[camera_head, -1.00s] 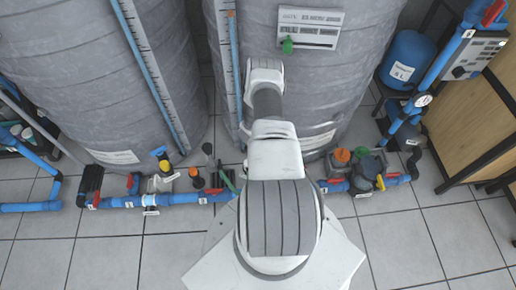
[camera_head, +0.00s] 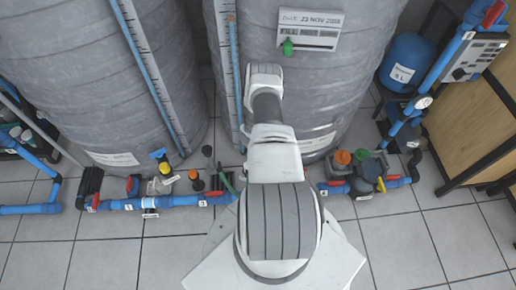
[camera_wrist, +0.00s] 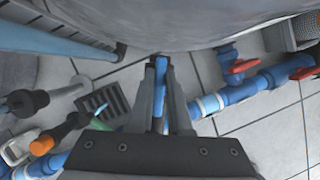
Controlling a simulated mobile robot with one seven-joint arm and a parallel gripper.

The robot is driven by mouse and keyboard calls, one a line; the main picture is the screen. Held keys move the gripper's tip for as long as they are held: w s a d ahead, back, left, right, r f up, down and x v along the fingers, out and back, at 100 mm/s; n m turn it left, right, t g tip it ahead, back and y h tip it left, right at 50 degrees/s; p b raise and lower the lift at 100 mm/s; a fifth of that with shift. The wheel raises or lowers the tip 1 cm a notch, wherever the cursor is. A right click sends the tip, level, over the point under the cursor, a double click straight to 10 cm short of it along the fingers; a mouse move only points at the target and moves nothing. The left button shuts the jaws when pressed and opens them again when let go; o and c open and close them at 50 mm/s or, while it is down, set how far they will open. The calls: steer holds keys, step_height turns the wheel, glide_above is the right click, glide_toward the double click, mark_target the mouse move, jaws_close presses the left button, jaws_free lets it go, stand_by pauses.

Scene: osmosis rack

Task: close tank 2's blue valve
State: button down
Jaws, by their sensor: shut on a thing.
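In the wrist view, a narrow blue valve handle (camera_wrist: 161,66) is held between the two dark fingers of my gripper (camera_wrist: 161,74). It runs lengthwise between the fingers. The valve body under it is hidden by the fingers and palm. In the head view, my arm covers my gripper and the blue valve. A large grey wrapped tank (camera_head: 310,85) with a dated label stands behind my arm, and its curved wall (camera_wrist: 170,22) crosses the top of the wrist view. I cannot read a tank number.
A blue pipe (camera_head: 190,202) runs low along the tanks. Red-handled valves (camera_wrist: 240,67) sit to the right of my gripper in the wrist view. An orange-capped fitting (camera_wrist: 42,145) is at left. A second tank (camera_head: 100,80) stands left. The tiled floor in front (camera_head: 100,255) is clear.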

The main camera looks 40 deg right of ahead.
steer(key=shift+m+b, duration=0.3)
steer(key=shift+b, duration=0.1)
steer(key=m+g+b, duration=0.1)
steer(key=m+b, duration=0.1)
steer(key=shift+f+m, duration=0.15)
steer(key=shift+m, duration=0.15)
steer(key=m+g+b, duration=0.1)
steer(key=m+b, duration=0.1)
steer(key=m, duration=0.1)
steer(key=shift+d+m+g+b, duration=0.1)
steer(key=shift+m+g+b, duration=0.2)
steer(key=shift+b, duration=0.1)
steer(key=m+g, duration=0.1)
steer(key=m, duration=0.4)
steer(key=shift+s+r+g+y, duration=0.2)
steer(key=shift+g+y, duration=0.1)
steer(key=shift+g, duration=0.1)
steer(key=shift+s+m+g+y, duration=0.1)
steer(key=shift+m+g+y, duration=0.2)
steer(key=shift+m, duration=0.85)
steer(key=shift+m+g+y, duration=0.3)
steer(key=shift+m, duration=0.85)
steer(key=shift+s, duration=0.1)
steer(key=c, duration=0.9)
jaws_free()
steer(key=shift+a, duration=0.2)
steer(key=shift+o, duration=0.2)
